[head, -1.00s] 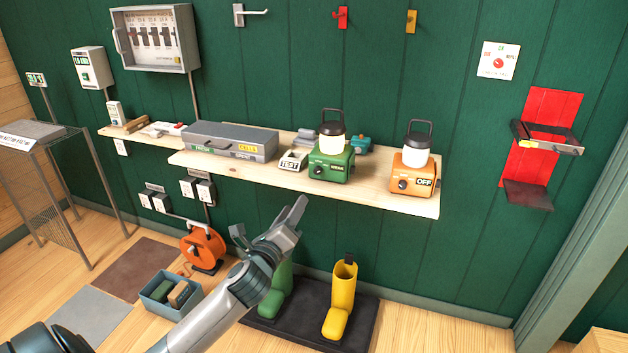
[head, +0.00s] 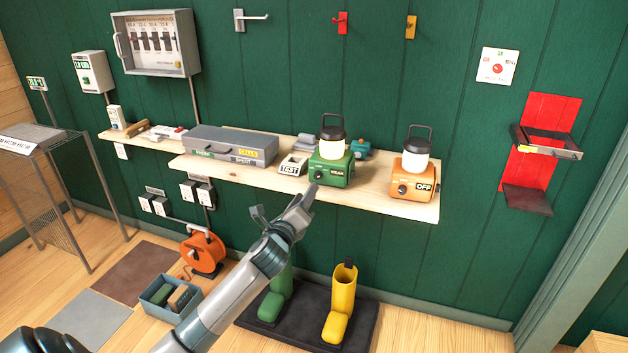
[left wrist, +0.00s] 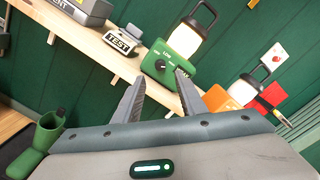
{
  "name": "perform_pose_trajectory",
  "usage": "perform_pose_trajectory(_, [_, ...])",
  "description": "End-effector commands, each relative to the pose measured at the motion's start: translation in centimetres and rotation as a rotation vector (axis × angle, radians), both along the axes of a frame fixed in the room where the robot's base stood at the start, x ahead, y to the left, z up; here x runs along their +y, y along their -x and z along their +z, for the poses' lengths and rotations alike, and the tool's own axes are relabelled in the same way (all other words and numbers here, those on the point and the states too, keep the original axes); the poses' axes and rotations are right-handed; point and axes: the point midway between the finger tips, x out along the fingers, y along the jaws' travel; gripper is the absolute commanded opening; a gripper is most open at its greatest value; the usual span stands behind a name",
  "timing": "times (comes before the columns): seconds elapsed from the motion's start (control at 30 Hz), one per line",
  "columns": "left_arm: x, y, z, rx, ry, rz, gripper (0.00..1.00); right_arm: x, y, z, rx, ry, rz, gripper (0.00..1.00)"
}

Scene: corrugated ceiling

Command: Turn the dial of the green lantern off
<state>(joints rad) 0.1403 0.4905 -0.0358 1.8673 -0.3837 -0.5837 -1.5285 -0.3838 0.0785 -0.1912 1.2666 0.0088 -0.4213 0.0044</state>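The green lantern (head: 331,169) stands upright on the wooden shelf, with a pale lamp, a black cap and a handle on top. Its dark dial (head: 318,174) is on the front face, at the left. In the left wrist view the green lantern (left wrist: 173,66) and its dial (left wrist: 160,64) show beyond the fingers. My left gripper (head: 283,201) is below and in front of the lantern, apart from it. Its two fingers are spread and empty in the left wrist view (left wrist: 157,90). My right gripper is not in view.
The wooden shelf (head: 375,201) also bears an orange lantern (head: 412,182) marked OFF, a TEST block (head: 292,166) and a grey case (head: 230,146).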

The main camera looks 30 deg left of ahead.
Motion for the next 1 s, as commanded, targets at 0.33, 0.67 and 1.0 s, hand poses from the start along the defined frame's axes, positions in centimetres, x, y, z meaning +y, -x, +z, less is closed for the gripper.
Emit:
perform_pose_trajectory(0.33, [1.6,-5.8,0.1,0.0,0.001,0.001,0.38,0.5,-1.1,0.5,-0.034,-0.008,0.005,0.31])
perform_pose_trajectory(0.67, [2.3,-8.2,0.0,0.001,-0.002,0.0,0.38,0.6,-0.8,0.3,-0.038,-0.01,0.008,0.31])
perform_pose_trajectory(1.0, [2.3,-8.3,0.0,0.001,-0.002,0.0,0.33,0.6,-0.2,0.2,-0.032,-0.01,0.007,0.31])
